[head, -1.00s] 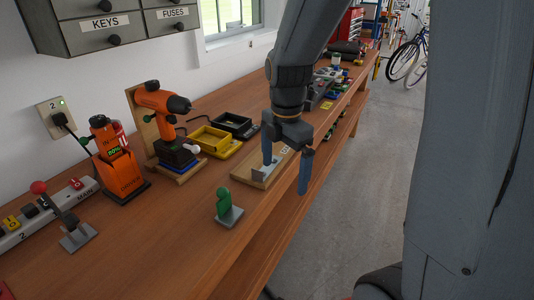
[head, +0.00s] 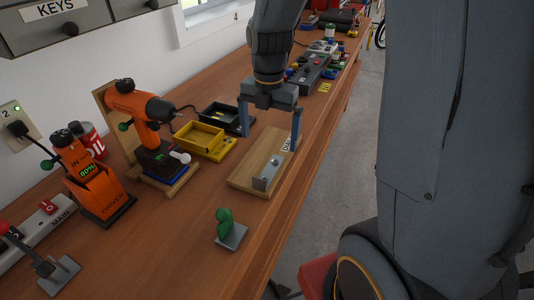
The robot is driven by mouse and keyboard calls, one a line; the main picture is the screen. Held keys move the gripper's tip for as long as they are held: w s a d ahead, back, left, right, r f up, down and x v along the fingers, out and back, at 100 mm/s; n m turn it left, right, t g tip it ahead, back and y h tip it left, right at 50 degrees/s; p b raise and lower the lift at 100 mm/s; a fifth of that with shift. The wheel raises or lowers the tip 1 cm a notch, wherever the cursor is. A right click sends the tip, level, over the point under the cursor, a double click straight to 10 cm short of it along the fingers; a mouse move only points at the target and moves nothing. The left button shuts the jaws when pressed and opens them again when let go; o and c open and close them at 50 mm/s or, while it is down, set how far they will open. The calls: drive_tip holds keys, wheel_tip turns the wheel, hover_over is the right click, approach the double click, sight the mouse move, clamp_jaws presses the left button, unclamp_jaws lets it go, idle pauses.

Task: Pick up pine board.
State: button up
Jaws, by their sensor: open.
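The pine board (head: 257,158) lies flat on the wooden workbench, to the right of the yellow tray. A grey metal bracket (head: 267,172) stands on its near right part, and a white label (head: 288,143) is near its right edge. My gripper (head: 270,142) is open, its two blue fingers pointing down. The left finger shows at the board's far left side and the right finger near its right edge. I cannot tell whether either finger touches the board. Nothing shows held between them.
A yellow tray (head: 204,142) and a black tray (head: 226,118) sit left of the board. An orange drill (head: 142,104) stands on a wooden stand further left. A green piece on a grey plate (head: 230,236) stands in front. Control boxes (head: 311,73) lie behind.

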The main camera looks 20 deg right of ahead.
sight(268, 155)
drive_tip(key=shift+s+a+f+p, duration=0.1)
drive_tip(key=shift+a+f+p, duration=0.15)
drive_tip(key=shift+f, duration=0.45)
drive_tip(key=shift+f+p, duration=0.75)
drive_tip(key=shift+f, duration=1.4)
drive_tip(key=c, duration=1)
drive_tip(key=shift+r, duration=0.1)
